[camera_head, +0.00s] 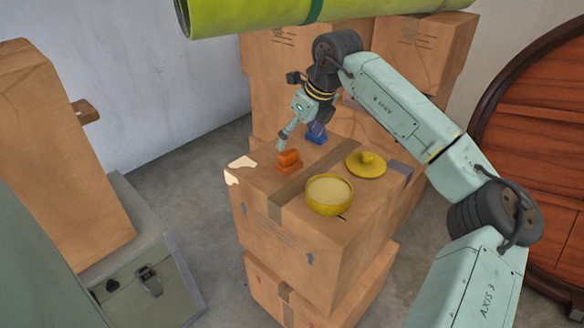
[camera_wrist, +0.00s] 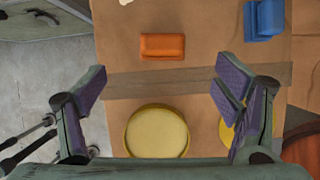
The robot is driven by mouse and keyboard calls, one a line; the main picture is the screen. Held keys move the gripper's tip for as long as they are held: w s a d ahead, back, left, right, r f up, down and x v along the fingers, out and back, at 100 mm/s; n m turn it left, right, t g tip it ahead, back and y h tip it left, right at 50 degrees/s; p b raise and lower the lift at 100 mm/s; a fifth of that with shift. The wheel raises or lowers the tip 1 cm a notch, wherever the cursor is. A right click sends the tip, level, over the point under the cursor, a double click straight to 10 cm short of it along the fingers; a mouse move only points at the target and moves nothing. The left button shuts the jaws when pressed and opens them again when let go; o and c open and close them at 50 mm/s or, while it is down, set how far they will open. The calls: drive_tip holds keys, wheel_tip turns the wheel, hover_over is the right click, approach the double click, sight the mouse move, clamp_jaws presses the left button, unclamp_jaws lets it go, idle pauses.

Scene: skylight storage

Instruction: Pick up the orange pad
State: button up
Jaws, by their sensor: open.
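The orange pad (camera_head: 288,160) is a small orange block on top of the cardboard box (camera_head: 255,186), near its back left part. In the wrist view the orange pad (camera_wrist: 162,46) lies flat, beyond the fingertips and between their lines. My gripper (camera_wrist: 158,88) is open and empty, with its two fingers spread wide. In the head view my gripper (camera_head: 284,136) hangs above the box, close behind the orange pad. I cannot tell the exact height between them.
A yellow bowl (camera_head: 329,193), its yellow lid (camera_head: 366,165) and a blue object (camera_head: 316,133) share the box top. Brown tape (camera_wrist: 200,80) crosses it. Stacked boxes (camera_head: 277,55) stand behind, with a green roll (camera_head: 290,14) above. A metal case (camera_head: 145,275) is at left.

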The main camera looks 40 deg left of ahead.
sight(287, 151)
drive_tip(key=p+x, duration=0.1)
drive_tip(key=x, duration=0.9)
drive_tip(key=shift+w+f+p, duration=0.15)
drive_tip(key=shift+f+p, duration=0.15)
drive_tip(key=shift+f, duration=0.05)
drive_tip(key=shift+c, duration=0.5)
drive_tip(key=c, duration=1.2)
drive_tip(key=shift+o, duration=0.2)
drive_tip(key=shift+r, duration=0.6)
wheel_tip(287, 151, up, 2)
drive_tip(key=shift+a+r+b, duration=0.1)
drive_tip(key=shift+r+b, duration=0.05)
drive_tip(key=shift+b, duration=0.3)
drive_tip(key=s+d+b, duration=0.1)
drive_tip(key=s+d, duration=0.3)
drive_tip(key=s, duration=0.2)
drive_tip(key=s+d+r+b, duration=0.1)
drive_tip(key=s+d+b, duration=0.1)
drive_tip(key=s+d, duration=0.2)
drive_tip(key=s, duration=0.3)
drive_tip(key=shift+s+d+r, duration=0.2)
drive_tip(key=shift+s+r, duration=0.05)
drive_tip(key=shift+s, duration=0.1)
